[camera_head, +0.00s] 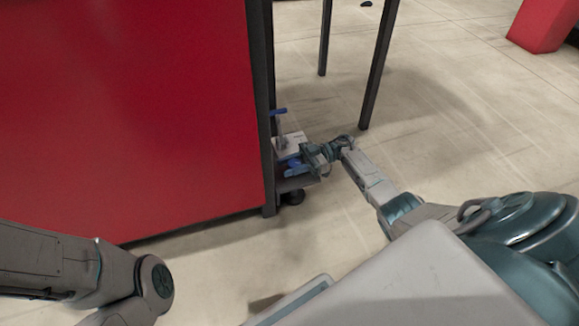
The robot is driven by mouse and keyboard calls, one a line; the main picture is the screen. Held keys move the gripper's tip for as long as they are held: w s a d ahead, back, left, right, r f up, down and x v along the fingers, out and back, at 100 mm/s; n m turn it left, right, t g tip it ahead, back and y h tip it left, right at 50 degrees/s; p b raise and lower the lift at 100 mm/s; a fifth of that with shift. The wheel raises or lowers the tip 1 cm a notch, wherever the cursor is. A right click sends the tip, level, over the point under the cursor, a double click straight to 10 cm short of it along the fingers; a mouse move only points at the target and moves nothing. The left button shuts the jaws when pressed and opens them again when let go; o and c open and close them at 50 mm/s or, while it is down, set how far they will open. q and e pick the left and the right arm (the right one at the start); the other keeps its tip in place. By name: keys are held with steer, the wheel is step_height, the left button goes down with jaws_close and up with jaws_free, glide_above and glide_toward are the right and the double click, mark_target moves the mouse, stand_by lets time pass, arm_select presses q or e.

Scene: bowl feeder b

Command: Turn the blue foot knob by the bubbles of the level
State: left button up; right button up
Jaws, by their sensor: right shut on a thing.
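The blue foot knob (292,170) shows small and partly hidden low at the corner of the red cabinet. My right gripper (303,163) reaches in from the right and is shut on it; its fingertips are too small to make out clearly. A pale block-like part (291,141) with a grey post and a blue handle (278,112) on top stands just behind the gripper. I cannot make out the level or its bubbles. My left arm comes in at the lower left, and its gripper is not in view.
The red cabinet panel (125,110) fills the left, with a dark upright post (262,90) at its edge. A dark foot or caster (292,197) stands below the gripper. Thin dark legs (378,65) stand behind. A red block (541,22) is far right. The floor (450,110) between is clear.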

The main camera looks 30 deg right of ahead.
steer(key=o, duration=1)
steer(key=shift+d, duration=0.1)
steer(key=shift+d, duration=0.35)
steer(key=d, duration=0.3)
steer(key=s+d, duration=0.1)
steer(key=d, duration=0.5)
steer(key=shift+s+d+b, duration=0.35)
steer(key=shift+d, duration=0.05)
steer(key=shift+d, duration=0.1)
